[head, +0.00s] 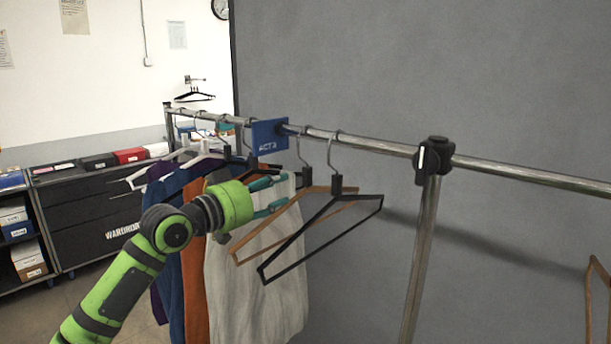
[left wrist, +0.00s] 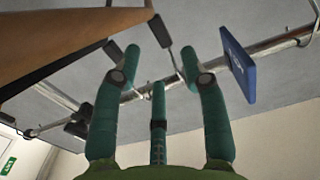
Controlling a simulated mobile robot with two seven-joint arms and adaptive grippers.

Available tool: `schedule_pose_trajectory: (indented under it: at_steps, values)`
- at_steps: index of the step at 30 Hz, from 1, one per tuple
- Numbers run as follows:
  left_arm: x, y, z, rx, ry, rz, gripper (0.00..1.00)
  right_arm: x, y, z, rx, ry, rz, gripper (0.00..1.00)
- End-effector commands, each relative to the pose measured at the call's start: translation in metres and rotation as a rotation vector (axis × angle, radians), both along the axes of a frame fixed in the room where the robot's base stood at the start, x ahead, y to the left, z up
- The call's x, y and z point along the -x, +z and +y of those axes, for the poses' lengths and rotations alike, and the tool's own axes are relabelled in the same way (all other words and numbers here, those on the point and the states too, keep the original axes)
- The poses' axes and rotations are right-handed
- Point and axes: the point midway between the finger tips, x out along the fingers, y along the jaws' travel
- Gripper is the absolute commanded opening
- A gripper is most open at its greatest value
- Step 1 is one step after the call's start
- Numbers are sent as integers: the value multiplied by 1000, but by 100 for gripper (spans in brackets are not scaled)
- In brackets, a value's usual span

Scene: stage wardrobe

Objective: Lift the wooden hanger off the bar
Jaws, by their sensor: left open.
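The wooden hanger (head: 250,234) hangs by its metal hook from the bar (head: 375,147), just right of the blue sign (head: 268,135). A black hanger (head: 300,233) hangs in front and to its right, crossing it. My left gripper (head: 270,196) is open with its teal fingers beside the wooden hanger's left arm, below the bar. In the left wrist view the fingers (left wrist: 160,58) are spread, and a broad brown wooden surface (left wrist: 60,40), apparently the hanger, fills the upper left. Whether any finger touches it cannot be told. My right gripper is not in view.
Clothes, including a white garment (head: 255,270), hang left of the wooden hanger. A black joint and upright post (head: 423,250) support the bar to the right. A grey wall stands behind. Another wooden hanger shape (head: 590,300) shows at the right edge. Shelves with boxes stand at left.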

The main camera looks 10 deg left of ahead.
Motion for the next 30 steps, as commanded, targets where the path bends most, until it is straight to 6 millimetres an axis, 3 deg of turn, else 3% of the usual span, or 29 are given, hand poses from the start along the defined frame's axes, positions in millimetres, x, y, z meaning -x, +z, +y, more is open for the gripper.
schedule_pose_trajectory:
  at_steps: [3, 7, 21, 30]
  values:
    - [-12, 2, -8, 2, 0, 0, 43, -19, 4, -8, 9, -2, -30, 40]
    - [-25, 2, -17, 4, 0, 0, 43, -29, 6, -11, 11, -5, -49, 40]
    - [-70, 0, -47, 2, 0, 1, 43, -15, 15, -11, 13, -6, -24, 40]
    - [-83, 0, -55, 0, 0, 0, 43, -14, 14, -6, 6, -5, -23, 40]
